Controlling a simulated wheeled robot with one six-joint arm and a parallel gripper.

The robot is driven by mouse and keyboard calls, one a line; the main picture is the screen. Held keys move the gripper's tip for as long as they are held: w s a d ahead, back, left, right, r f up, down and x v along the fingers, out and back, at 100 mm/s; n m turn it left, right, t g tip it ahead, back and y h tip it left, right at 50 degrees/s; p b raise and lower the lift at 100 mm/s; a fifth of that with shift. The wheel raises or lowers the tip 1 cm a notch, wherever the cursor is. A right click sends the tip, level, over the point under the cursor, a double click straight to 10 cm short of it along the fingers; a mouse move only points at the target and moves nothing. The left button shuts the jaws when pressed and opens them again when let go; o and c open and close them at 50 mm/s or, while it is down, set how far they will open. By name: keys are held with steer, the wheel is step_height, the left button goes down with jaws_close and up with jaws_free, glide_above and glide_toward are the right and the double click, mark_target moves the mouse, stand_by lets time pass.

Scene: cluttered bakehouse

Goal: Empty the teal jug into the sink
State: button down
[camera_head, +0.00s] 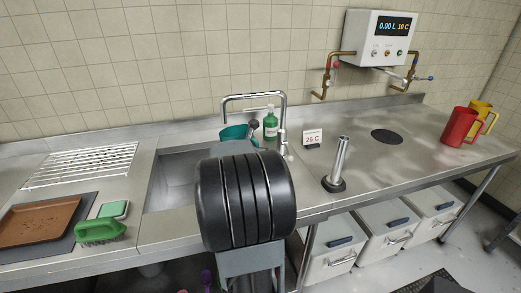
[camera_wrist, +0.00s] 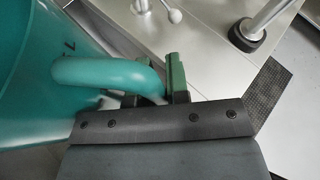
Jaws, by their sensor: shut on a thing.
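The teal jug fills the left side of the wrist view (camera_wrist: 40,75), with dark marks on its wall. My gripper (camera_wrist: 172,85) is shut on its handle (camera_wrist: 100,72). In the head view a part of the teal jug (camera_head: 233,132) shows behind my black arm, in front of the tap; the rest and my gripper are hidden. The steel sink (camera_head: 172,180) is open at the left of my arm, its right part hidden. I cannot tell the jug's exact tilt or see what is in it.
A tap (camera_head: 282,120) and a green bottle (camera_head: 270,124) stand behind the sink. An upright steel pipe (camera_head: 340,160) stands on the right counter near a 26 C sign (camera_head: 312,137). Red (camera_head: 459,127) and yellow (camera_head: 483,113) jugs are far right. A green brush (camera_head: 100,231) lies left.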

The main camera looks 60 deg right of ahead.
mark_target(252, 140)
steer(key=w+r+n+g+p, duration=0.1)
steer(key=n+g+p, duration=0.1)
steer(key=p, duration=0.3)
steer(key=w+r+n+g+p, duration=0.1)
steer(key=n+g+p, duration=0.1)
steer(key=p, duration=0.3)
steer(key=w+r+n+g+p, duration=0.1)
steer(key=w+n+g+p, duration=0.1)
steer(key=n+p, duration=0.2)
steer(key=shift+d+r+p, duration=0.2)
steer(key=shift+r+p, duration=0.2)
steer(key=shift+p, duration=0.6)
steer(key=w+f+n+g+h, duration=0.1)
steer(key=w+n+g, duration=0.1)
steer(key=w+n, duration=0.2)
steer(key=shift+w+d+f+n+h, duration=0.2)
steer(key=shift+w+d+n+h, duration=0.1)
steer(key=shift+w, duration=1.1)
steer(key=shift+s+g, duration=0.1)
steer(key=shift+g, duration=0.2)
stand_by(1.7)
